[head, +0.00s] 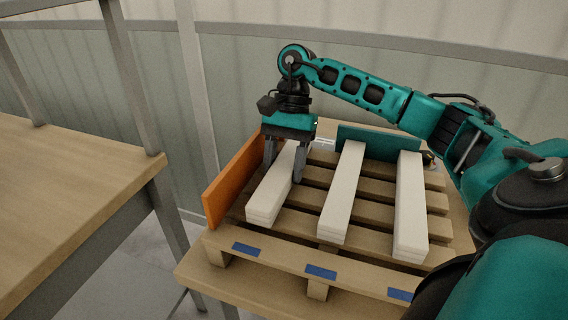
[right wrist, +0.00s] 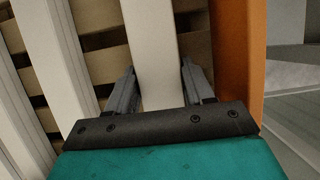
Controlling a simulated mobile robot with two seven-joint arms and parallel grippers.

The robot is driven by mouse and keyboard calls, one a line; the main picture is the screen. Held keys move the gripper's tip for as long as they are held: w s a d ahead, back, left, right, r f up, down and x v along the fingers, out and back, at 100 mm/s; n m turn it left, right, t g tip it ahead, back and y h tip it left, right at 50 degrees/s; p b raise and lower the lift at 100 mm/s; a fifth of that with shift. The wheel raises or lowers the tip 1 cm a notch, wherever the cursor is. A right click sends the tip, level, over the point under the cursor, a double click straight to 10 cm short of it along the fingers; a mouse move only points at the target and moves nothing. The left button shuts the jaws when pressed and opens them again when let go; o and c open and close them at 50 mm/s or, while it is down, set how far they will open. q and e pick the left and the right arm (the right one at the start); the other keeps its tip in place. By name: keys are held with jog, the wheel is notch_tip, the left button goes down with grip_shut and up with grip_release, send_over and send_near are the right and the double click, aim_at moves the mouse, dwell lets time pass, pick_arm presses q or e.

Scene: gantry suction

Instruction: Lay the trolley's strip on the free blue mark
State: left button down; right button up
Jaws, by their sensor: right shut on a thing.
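Three long white strips lie side by side across the slatted wooden pallet: a left strip (head: 270,195), a middle strip (head: 342,195) and a right strip (head: 411,205). Their near ends show layer lines. My right gripper (head: 286,165) points down over the far part of the left strip and is shut on it, one finger on each side. That strip also shows between the fingers in the right wrist view (right wrist: 153,45). Three blue marks, left (head: 245,250), middle (head: 320,272) and right (head: 399,294), show on the pallet's front board. My left gripper is out of view.
An orange board (head: 228,185) stands along the pallet's left edge, close to the gripper. A teal board (head: 378,143) stands at the back. A wooden table (head: 75,200) with grey posts is on the left, across a gap. Bare slats (head: 315,187) show between the strips.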

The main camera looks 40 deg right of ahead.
jog(key=shift+f, duration=0.2)
jog(key=o, duration=1.4)
jog(key=shift+c, duration=0.2)
jog(key=v, duration=0.7)
jog(key=shift+w+r, duration=0.15)
jog(key=shift+r, duration=0.1)
jog(key=p+v, duration=0.3)
jog(key=v, duration=0.2)
jog(key=shift+d+r, duration=0.2)
jog(key=shift+f, duration=0.1)
